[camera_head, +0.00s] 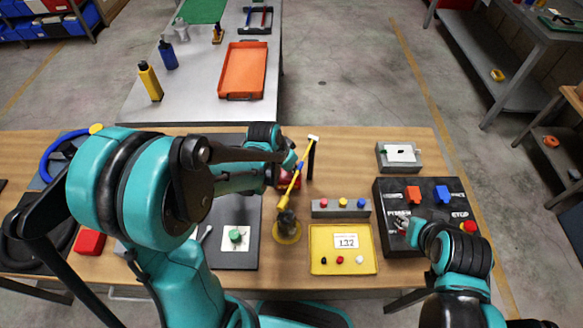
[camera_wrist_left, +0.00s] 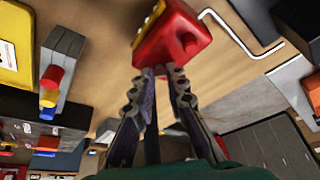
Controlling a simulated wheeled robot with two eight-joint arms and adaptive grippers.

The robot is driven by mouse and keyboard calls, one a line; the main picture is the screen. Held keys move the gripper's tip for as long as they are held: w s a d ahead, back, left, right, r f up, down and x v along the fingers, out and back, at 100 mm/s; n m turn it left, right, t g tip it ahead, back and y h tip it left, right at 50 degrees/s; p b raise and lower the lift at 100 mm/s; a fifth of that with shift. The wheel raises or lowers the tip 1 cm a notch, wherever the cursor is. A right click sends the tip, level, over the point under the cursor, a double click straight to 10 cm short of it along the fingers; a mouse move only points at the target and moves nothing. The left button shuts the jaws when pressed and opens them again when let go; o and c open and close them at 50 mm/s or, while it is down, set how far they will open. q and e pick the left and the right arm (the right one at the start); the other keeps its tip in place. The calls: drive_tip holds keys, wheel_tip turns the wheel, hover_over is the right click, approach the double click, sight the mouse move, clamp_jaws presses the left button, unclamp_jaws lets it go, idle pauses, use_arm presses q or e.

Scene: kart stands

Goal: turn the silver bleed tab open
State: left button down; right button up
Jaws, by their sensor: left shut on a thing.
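A red block (camera_wrist_left: 178,38) with a yellow strip on top is in the left wrist view, and part of it shows in the head view (camera_head: 286,180) beside my left arm. My left gripper (camera_wrist_left: 160,76) is at the block's near end. Its fingertips are closed around a small part there, which I take to be the silver bleed tab; the fingers mostly hide it, so its angle cannot be read. My right gripper (camera_head: 403,226) is low by the left edge of a black panel (camera_head: 405,195); its fingers are too small to read.
A yellow-handled hammer (camera_head: 297,180) leans close beside my left gripper. A grey block with coloured buttons (camera_head: 326,210) and a yellow tray (camera_head: 318,262) are to its right.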

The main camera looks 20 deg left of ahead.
use_arm(q)
drive_tip(key=shift+n, duration=0.3)
drive_tip(key=c, duration=1.5)
unclamp_jaws()
drive_tip(key=shift+c, duration=0.2)
drive_tip(key=shift+r, duration=0.1)
drive_tip(key=v, duration=1.1)
drive_tip(key=shift+s+r, duration=0.2)
drive_tip(key=shift+r, duration=0.2)
drive_tip(key=shift+d, duration=0.1)
